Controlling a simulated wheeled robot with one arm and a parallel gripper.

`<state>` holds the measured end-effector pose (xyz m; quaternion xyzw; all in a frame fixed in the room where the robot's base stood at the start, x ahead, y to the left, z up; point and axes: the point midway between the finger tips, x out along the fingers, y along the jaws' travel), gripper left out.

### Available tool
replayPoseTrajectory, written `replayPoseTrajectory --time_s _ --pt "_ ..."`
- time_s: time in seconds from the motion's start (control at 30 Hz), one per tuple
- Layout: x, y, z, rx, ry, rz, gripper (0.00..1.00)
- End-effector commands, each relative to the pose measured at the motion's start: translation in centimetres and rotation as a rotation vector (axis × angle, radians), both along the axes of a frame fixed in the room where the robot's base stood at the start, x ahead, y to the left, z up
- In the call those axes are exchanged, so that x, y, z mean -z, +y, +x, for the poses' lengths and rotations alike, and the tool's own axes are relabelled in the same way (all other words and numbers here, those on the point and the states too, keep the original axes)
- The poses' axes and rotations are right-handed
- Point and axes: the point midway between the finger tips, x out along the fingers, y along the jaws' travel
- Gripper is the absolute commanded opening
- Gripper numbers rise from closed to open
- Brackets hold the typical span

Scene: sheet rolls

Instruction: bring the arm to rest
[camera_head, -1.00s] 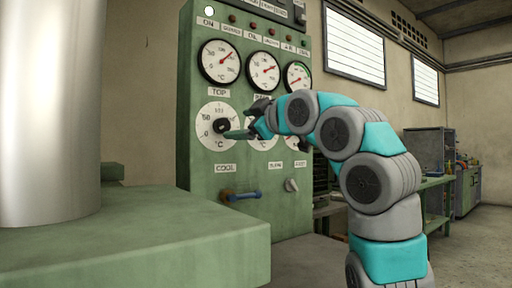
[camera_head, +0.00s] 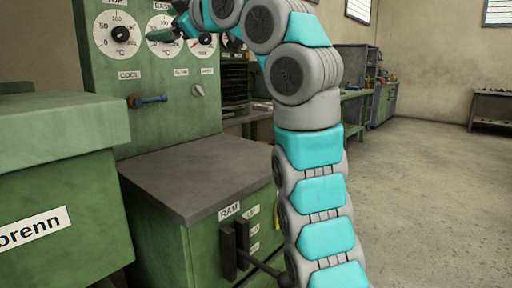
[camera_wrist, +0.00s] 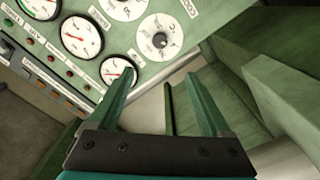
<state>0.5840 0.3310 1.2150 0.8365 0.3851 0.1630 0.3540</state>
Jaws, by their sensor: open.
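My gripper shows in the wrist view (camera_wrist: 165,105), its two green fingers spread apart with nothing between them. In the head view my gripper (camera_head: 168,32) is at the top, in front of the dials on the green control panel (camera_head: 160,105). The gap between fingers and panel is hard to judge in the head view. My arm rises from the lower right and bends left toward the panel. In the wrist view the panel (camera_wrist: 180,10) lies at the upper left, with gauges and dials on it.
A blue-handled valve (camera_head: 150,100) and a grey knob (camera_head: 197,90) stick out of the panel. A grey-topped cabinet (camera_head: 195,175) with dark levers (camera_head: 235,250) stands below. A green machine block (camera_head: 55,185) is at left. The floor at right (camera_head: 430,190) is clear.

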Motion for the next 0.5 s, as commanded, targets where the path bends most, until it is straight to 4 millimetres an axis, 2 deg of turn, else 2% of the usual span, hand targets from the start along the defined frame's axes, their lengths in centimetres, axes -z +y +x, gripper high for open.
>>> replayPoseTrajectory --time_s 0.5 --pt "1.0 -1.3 2.9 0.073 0.134 0.008 0.82"
